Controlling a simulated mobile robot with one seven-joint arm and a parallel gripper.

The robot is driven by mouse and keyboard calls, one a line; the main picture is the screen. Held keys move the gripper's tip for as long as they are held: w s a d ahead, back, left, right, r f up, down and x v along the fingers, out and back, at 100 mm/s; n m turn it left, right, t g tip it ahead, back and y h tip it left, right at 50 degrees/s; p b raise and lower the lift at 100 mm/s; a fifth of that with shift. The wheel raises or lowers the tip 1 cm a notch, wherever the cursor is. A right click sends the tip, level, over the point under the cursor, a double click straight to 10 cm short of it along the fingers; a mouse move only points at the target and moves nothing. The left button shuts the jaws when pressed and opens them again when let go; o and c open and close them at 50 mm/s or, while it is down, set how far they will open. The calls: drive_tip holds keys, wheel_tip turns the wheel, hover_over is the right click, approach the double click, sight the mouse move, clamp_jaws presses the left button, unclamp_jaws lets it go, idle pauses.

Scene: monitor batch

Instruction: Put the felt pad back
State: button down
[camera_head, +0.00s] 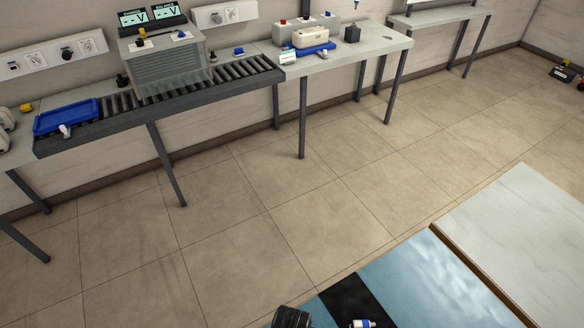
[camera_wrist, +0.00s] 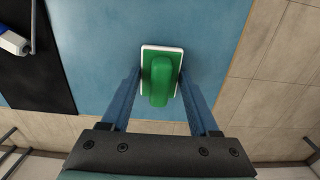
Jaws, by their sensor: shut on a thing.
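A green-handled block with a white rim (camera_wrist: 161,77), which looks like the felt pad, is between the two blue fingers of my gripper (camera_wrist: 160,85) in the wrist view. The gripper is shut on it. The block is over a blue surface (camera_wrist: 95,55), which also shows in the head view (camera_head: 425,278). I cannot tell whether it touches that surface. Its underside is hidden. I cannot make out the block or the fingers in the head view.
A black strip (camera_wrist: 50,60) crosses the blue surface, with a white and blue bottle-like object (camera_wrist: 13,40) on it. A pale slab (camera_head: 520,230) adjoins at right. A roller conveyor (camera_head: 110,120) with a blue tray (camera_head: 66,118) stands along the wall. The tiled floor between is clear.

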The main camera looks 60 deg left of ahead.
drive_tip(key=shift+f, duration=0.1)
drive_tip(key=shift+c, duration=0.7)
unclamp_jaws()
